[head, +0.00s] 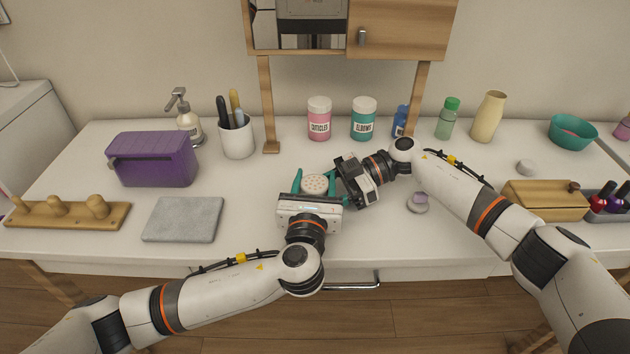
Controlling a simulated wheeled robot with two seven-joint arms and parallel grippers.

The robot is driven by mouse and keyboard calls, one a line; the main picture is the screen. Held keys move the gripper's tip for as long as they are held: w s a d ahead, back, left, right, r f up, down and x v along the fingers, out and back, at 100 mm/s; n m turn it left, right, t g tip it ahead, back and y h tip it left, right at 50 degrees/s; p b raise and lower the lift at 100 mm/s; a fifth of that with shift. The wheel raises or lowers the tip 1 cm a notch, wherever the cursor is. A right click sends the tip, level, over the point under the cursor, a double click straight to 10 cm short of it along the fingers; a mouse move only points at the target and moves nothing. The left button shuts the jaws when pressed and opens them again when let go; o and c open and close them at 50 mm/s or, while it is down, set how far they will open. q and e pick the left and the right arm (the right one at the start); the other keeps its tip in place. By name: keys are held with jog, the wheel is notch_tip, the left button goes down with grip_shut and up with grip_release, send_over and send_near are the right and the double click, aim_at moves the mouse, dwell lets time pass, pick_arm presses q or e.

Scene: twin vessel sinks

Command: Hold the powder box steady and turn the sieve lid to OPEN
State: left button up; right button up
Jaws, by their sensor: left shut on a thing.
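The powder box shows mainly as its round, pale sieve lid (315,184), with small holes in the top, near the middle of the counter. My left gripper (315,178) comes from the front, its teal fingers on either side of the box, shut on it. The gripper body hides the box's front and lower part. My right gripper (336,181) reaches in from the right, its fingers close beside the lid. Whether they touch the lid, and how far apart they are, I cannot tell. No OPEN mark is readable.
A pink jar (319,119) and a teal jar (363,119) stand behind the grippers. A small grey round item (417,203) lies right of them. A grey slab (183,219) and purple case (153,159) are left, a wooden box (545,201) right. Bare counter (255,195) lies left of the box.

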pick_arm(q)
jog(key=o, duration=1)
